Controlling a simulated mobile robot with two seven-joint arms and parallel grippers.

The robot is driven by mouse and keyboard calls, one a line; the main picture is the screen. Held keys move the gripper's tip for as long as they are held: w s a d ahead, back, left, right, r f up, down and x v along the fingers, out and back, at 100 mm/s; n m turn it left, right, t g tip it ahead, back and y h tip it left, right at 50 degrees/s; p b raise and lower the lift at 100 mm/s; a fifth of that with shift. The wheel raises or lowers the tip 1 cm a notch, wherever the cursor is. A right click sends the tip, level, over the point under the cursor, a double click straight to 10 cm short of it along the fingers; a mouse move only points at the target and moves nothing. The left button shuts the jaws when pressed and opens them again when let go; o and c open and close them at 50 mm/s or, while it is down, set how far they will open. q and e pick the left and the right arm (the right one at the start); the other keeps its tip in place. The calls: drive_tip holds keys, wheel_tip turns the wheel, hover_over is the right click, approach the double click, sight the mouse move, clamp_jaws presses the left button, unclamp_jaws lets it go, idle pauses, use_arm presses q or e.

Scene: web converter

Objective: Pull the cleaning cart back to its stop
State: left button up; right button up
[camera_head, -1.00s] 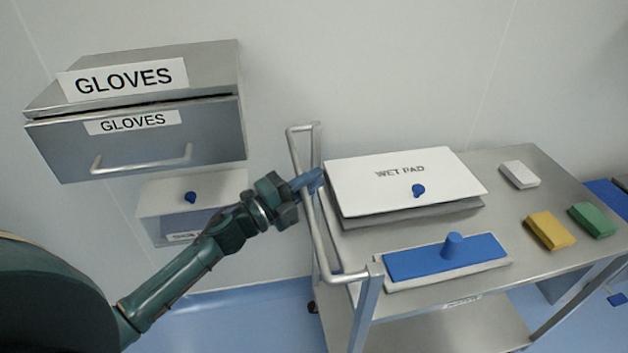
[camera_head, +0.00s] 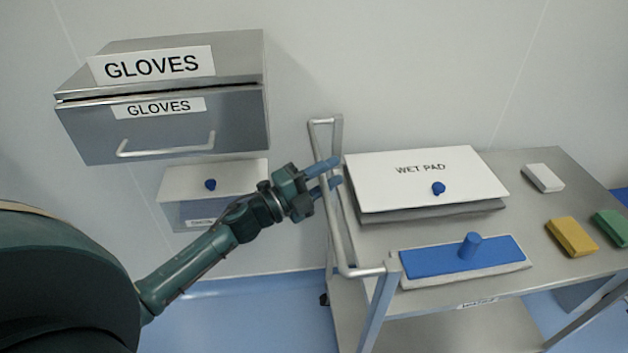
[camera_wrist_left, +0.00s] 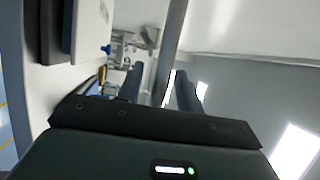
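The cleaning cart (camera_head: 551,160) is a steel trolley at the right of the head view, with an upright tubular handle (camera_head: 335,220) at its left end. My left gripper (camera_head: 332,173) is at the upper part of this handle, its two blue fingers apart. In the left wrist view the handle bar (camera_wrist_left: 171,50) runs between the spread fingers of the left gripper (camera_wrist_left: 160,85), with visible gaps. I cannot tell whether either finger touches it. My right gripper is not in view.
On the cart are a white WET PAD box (camera_head: 380,177), a blue mop pad (camera_head: 430,262), a white block (camera_head: 543,177), a yellow sponge (camera_head: 570,236) and a green sponge (camera_head: 612,228). A GLOVES drawer cabinet (camera_head: 190,125) hangs left, above a lidded bin (camera_head: 185,215). Blue floor shows below.

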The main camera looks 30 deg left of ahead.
use_arm(q)
drive_tip(key=b+v, duration=0.2)
drive_tip(key=v, duration=1.1)
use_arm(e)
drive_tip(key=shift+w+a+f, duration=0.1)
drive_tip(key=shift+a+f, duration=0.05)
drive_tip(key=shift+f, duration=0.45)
use_arm(q)
drive_tip(key=shift+w+f, duration=0.1)
drive_tip(key=s+d+f+n+g+y+p, duration=0.5)
drive_tip(key=s+d+f+n, duration=0.7)
drive_tip(key=n, duration=0.8)
drive_tip(key=shift+d+f+n+g+y, duration=0.4)
drive_tip(key=shift+d+f+g+y, duration=0.2)
drive_tip(key=shift+d+f+y, duration=0.45)
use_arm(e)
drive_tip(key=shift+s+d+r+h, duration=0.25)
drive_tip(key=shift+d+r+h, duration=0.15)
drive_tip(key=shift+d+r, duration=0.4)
use_arm(q)
drive_tip(key=shift+d+r, duration=0.1)
drive_tip(key=shift+r, duration=0.1)
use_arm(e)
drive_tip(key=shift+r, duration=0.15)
